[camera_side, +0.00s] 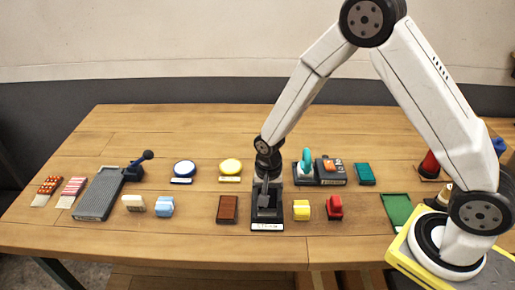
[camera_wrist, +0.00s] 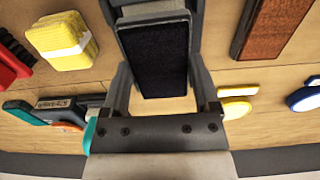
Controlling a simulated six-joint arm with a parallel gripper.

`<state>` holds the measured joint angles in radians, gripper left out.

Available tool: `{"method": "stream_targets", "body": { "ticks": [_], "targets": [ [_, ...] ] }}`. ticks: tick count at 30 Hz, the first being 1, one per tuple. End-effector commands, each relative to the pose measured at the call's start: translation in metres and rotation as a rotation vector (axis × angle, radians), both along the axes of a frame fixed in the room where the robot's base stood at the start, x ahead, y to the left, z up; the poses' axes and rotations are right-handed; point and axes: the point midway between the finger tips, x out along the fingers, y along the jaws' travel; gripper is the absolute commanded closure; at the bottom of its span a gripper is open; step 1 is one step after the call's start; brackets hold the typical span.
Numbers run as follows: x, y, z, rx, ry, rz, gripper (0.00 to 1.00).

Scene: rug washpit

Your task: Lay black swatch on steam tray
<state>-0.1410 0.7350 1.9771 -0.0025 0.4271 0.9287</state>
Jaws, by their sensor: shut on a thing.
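The black swatch (camera_wrist: 155,62) is a dark, flat rectangular piece with a paler edge. In the wrist view it lies between the two fingers of my gripper (camera_wrist: 160,88), which is shut on it. The steam tray (camera_side: 267,227) is a dark tray with a white label reading STEAM at its front edge, near the front middle of the table. In the side view my gripper (camera_side: 265,184) points down over the back part of this tray. The swatch is hard to pick out there, and I cannot tell whether it touches the tray.
A brown block (camera_side: 228,209) stands left of the tray and a yellow block (camera_side: 301,210) right of it, both close. A tool station (camera_side: 320,172) stands behind right; blue (camera_side: 184,169) and yellow (camera_side: 230,168) round pads stand behind left.

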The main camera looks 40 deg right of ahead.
Motion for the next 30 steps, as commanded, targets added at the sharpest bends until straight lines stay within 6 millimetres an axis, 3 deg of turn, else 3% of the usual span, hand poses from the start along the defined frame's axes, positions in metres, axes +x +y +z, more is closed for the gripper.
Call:
{"method": "stream_targets", "body": {
  "ticks": [30],
  "targets": [
    [0.0,0.0,-0.0079,0.0,0.0,0.0,0.8]
  ]
}}
